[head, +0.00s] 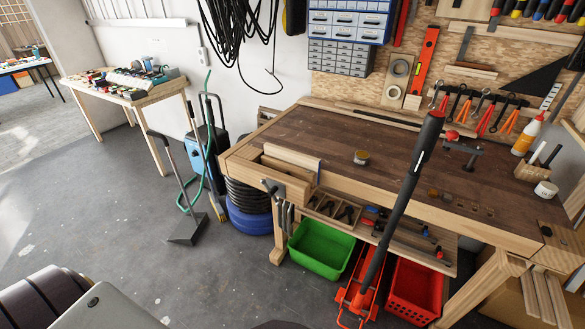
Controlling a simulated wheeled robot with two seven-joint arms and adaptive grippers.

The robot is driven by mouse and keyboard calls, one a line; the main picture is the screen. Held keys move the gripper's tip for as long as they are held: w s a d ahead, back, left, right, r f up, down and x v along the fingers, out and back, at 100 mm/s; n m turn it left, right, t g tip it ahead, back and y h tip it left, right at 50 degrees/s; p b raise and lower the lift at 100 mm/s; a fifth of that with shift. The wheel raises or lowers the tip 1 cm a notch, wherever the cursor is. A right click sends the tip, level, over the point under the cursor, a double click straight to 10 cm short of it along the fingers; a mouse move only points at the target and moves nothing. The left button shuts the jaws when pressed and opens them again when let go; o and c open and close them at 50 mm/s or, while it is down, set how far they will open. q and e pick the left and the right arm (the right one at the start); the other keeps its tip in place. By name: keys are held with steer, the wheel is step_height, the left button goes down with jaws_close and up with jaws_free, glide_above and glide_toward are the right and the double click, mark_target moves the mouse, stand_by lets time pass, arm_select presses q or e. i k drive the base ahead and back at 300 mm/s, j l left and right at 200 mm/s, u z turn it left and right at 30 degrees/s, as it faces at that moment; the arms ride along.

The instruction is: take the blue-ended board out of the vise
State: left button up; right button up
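The blue-ended board (291,157) is pale wood and stands in the vise at the left front corner of the workbench. Its narrow blue end (319,172) faces right. Its upper part shows above the wooden vise jaw (284,180), and its lower part is hidden behind that jaw. A dark vise handle (272,188) sits on the front of the jaw. I cannot tell how tightly the jaw closes on the board. Neither of my grippers is in view.
The workbench top (350,139) is mostly clear around a small tin (361,157). A red floor jack's long black handle (398,205) rises in front of the bench, right of the vise. A green bin (321,250) stands below. Open floor (110,210) lies left.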

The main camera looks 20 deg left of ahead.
mark_target(302, 160)
steer(key=j+z, duration=0.2)
steer(key=j, duration=0.25)
steer(key=j+z, duration=0.2)
steer(key=j, duration=0.25)
steer(key=j+z, duration=0.2)
steer(key=j, duration=0.25)
steer(key=k+j+z, duration=0.2)
steer(key=j, duration=0.2)
steer(key=j+z, duration=0.2)
steer(key=j, duration=0.25)
steer(key=k+j+z, duration=0.2)
steer(key=j, duration=0.15)
